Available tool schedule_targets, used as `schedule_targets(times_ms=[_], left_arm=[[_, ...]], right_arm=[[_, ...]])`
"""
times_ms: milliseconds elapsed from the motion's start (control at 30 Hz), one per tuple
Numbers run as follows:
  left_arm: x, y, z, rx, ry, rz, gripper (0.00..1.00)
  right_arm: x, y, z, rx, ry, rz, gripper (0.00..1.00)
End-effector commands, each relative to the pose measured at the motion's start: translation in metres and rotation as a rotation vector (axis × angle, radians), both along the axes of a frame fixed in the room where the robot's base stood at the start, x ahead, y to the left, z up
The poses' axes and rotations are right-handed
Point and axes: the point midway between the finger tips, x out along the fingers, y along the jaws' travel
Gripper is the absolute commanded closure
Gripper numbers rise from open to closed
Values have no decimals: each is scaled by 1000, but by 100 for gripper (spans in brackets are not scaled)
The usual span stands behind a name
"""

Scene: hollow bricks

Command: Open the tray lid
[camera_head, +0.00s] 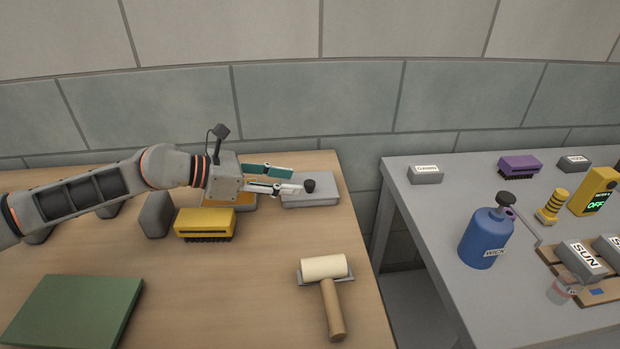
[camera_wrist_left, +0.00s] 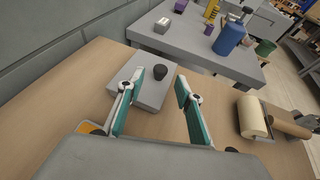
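The grey tray lid (camera_head: 322,201) with a black knob (camera_head: 310,186) lies flat near the far right corner of the wooden table. In the left wrist view, the lid (camera_wrist_left: 150,96) and knob (camera_wrist_left: 160,71) are just ahead of the fingers. My left gripper (camera_head: 294,180) reaches in from the left, low and level beside the knob. Any tray under the lid is hard to make out. My right gripper is not in view.
A yellow brush (camera_head: 205,223) and an orange-topped object (camera_head: 243,202) sit by my gripper. A roller (camera_head: 324,268) lies in front of the lid, a green board (camera_head: 75,311) front left. A grey table (camera_head: 440,240) with a blue bottle (camera_head: 485,240) stands right, across a gap.

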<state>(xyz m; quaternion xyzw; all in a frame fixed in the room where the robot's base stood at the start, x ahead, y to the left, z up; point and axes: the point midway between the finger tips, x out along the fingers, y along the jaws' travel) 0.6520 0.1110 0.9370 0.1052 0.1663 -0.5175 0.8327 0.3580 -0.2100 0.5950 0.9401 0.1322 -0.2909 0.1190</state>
Motion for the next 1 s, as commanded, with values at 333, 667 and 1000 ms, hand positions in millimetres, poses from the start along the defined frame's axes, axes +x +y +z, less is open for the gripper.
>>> schedule_targets(times_ms=[333, 667, 1000], left_arm=[[21, -43, -19, -3, 0, -1, 64], [26, -53, -23, -4, 0, 1, 64], [26, -53, -23, -5, 1, 1, 100]], right_arm=[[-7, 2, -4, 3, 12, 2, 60], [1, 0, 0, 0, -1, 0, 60], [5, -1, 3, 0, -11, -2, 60]])
